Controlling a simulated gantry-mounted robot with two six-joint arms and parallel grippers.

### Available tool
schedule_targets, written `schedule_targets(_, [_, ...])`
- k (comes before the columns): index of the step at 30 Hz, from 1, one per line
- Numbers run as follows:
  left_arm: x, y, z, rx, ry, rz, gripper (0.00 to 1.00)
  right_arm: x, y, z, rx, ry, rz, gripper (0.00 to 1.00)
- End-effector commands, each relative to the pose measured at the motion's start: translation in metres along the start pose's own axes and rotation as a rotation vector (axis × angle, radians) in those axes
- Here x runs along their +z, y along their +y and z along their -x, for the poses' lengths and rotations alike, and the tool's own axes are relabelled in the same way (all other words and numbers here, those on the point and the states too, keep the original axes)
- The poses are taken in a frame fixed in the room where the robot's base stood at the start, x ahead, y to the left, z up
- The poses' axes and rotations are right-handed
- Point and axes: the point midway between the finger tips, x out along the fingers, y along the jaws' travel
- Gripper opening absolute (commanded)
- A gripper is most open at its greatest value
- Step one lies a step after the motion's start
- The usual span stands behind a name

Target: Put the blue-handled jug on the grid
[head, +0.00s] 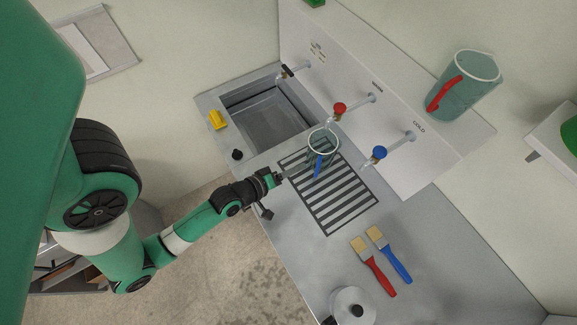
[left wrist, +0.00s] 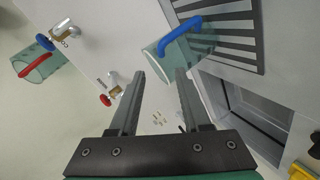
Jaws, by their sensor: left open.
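The blue-handled jug (head: 331,146), clear and greenish, stands upright at the sink end of the dark slatted grid (head: 336,200), overlapping its bars in the head view. My right gripper is not in view.
A sink (head: 268,118) lies beside the grid. Red (head: 339,109) and blue (head: 379,153) taps project from the back panel. A red-handled jug (head: 470,88) sits above. Brushes (head: 380,262) and a metal pot (head: 352,302) are nearer the front. A yellow item (head: 217,120) sits by the sink.

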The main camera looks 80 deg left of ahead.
Motion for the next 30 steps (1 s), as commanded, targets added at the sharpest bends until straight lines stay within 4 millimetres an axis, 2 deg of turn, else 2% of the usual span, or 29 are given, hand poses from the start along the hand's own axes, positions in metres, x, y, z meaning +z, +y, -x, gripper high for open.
schedule_targets(3, [0.000, -0.001, 0.017, -0.002, 0.000, 0.001, 0.48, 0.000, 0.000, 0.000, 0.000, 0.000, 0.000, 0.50])
schedule_targets(6, [0.000, 0.000, 0.024, 0.000, 0.000, 0.000, 0.48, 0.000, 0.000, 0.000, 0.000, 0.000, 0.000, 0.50])
schedule_targets(17, [0.000, 0.000, 0.024, 0.000, 0.000, 0.000, 0.48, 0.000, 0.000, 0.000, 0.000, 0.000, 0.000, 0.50])
schedule_targets(20, [-0.003, 0.011, 0.018, 0.025, 0.002, -0.023, 0.48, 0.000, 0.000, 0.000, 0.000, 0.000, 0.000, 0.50])
schedule_targets(23, [-0.013, 0.059, -0.003, 0.123, 0.012, -0.117, 0.48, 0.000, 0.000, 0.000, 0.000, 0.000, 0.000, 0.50])
schedule_targets(25, [-0.021, 0.119, -0.021, 0.239, 0.032, -0.228, 0.48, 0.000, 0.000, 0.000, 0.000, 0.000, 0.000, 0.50])
schedule_targets(26, [-0.025, 0.150, -0.027, 0.297, 0.046, -0.284, 0.48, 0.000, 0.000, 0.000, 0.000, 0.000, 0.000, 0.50])
schedule_targets(27, [-0.028, 0.197, -0.031, 0.380, 0.070, -0.359, 0.48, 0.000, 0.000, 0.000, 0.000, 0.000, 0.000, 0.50])
schedule_targets(28, [-0.030, 0.233, -0.031, 0.444, 0.094, -0.417, 0.48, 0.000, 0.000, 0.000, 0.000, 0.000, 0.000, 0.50])
schedule_targets(29, [-0.032, 0.269, -0.028, 0.508, 0.122, -0.472, 0.48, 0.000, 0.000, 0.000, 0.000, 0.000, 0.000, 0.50])
schedule_targets(30, [-0.034, 0.316, -0.021, 0.590, 0.162, -0.540, 0.48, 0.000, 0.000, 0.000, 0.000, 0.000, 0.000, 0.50])
